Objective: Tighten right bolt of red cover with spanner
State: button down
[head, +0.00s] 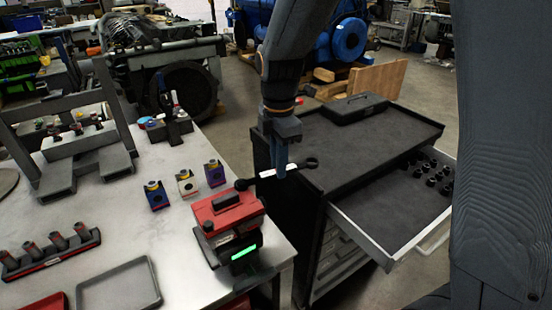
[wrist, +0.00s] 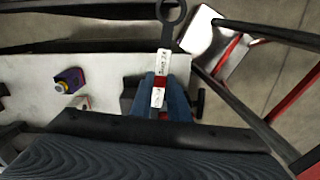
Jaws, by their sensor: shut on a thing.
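The red cover (head: 236,217) sits on a dark block near the right edge of the bench, with a black piece on its top. My gripper (head: 281,172) is above and to the right of it, its blue fingers shut on the white-labelled handle of the spanner (head: 267,174). The spanner's black ring end points right, over the drawer cabinet. Its other end reaches left to the cover's back right corner; I cannot tell whether it sits on the right bolt, which is hidden. In the wrist view the spanner (wrist: 164,60) runs up between the fingers (wrist: 164,96), ring end at the top.
A black drawer cabinet (head: 345,135) stands right of the bench, its top drawer (head: 375,212) open with several dark sockets. Blue, white and purple blocks stand behind the cover. A grey tray (head: 118,289) and a socket rack lie to the left. A green light (head: 243,252) glows below the cover.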

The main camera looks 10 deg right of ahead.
jog(key=shift+s+d, duration=0.1)
jog(key=shift+s+d+m, duration=0.15)
jog(key=shift+s+m, duration=1)
jog(key=shift+m, duration=0.35)
jog(key=c, duration=2.4)
grip_release()
grip_shut()
